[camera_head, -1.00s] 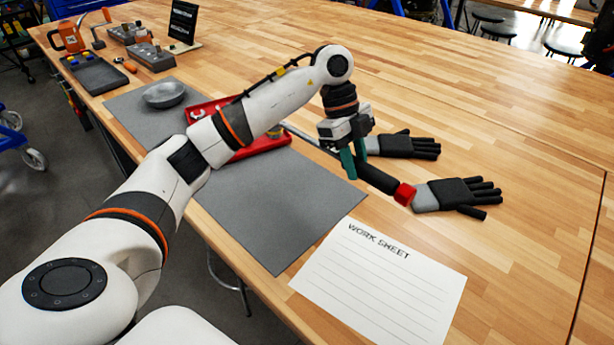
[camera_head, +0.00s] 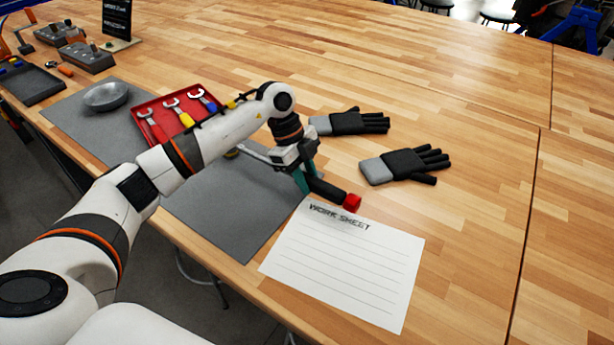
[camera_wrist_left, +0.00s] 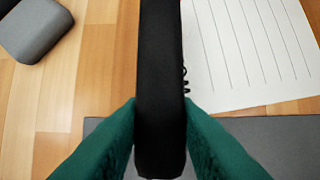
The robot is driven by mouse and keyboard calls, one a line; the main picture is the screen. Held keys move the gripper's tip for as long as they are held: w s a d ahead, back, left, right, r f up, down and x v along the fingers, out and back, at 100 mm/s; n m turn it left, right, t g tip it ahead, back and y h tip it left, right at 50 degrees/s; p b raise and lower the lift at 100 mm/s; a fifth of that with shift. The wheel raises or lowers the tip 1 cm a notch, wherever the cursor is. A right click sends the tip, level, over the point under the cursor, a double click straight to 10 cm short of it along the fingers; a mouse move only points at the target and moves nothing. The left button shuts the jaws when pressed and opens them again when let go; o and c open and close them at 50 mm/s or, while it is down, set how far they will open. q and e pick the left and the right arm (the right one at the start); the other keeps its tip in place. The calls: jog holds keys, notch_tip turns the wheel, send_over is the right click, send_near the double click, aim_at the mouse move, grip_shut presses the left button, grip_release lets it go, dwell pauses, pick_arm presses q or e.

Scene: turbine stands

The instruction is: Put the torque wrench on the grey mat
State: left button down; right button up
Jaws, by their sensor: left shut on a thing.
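The torque wrench has a black handle (camera_head: 327,189) with a red end cap (camera_head: 351,202), and a silver shaft (camera_head: 256,154) that runs back to the left, partly behind my arm. My left gripper (camera_head: 304,187) is shut on the handle, its green fingers on either side. In the left wrist view the black handle (camera_wrist_left: 160,70) stands between the green fingers (camera_wrist_left: 160,112). The grey mat (camera_head: 230,220) lies below and left of the gripper. The wrench is over the mat's right edge and the top of the work sheet; its height is unclear. My right gripper is not visible.
The work sheet (camera_head: 345,265) lies right of the mat. Two black-and-grey gloves (camera_head: 350,122) (camera_head: 405,165) lie beyond the wrench. A red tray (camera_head: 148,108) with several wrenches and a metal bowl (camera_head: 106,96) are at the left. The mat's front part looks clear.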

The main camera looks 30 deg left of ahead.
pick_arm(q)
jog(key=shift+f, duration=0.2)
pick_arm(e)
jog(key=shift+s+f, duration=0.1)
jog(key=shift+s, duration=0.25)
pick_arm(q)
jog(key=shift+d+f, duration=0.1)
jog(key=shift+f, duration=0.25)
jog(key=c, duration=1.1)
grip_release()
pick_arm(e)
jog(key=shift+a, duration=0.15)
pick_arm(q)
jog(key=shift+r, duration=0.1)
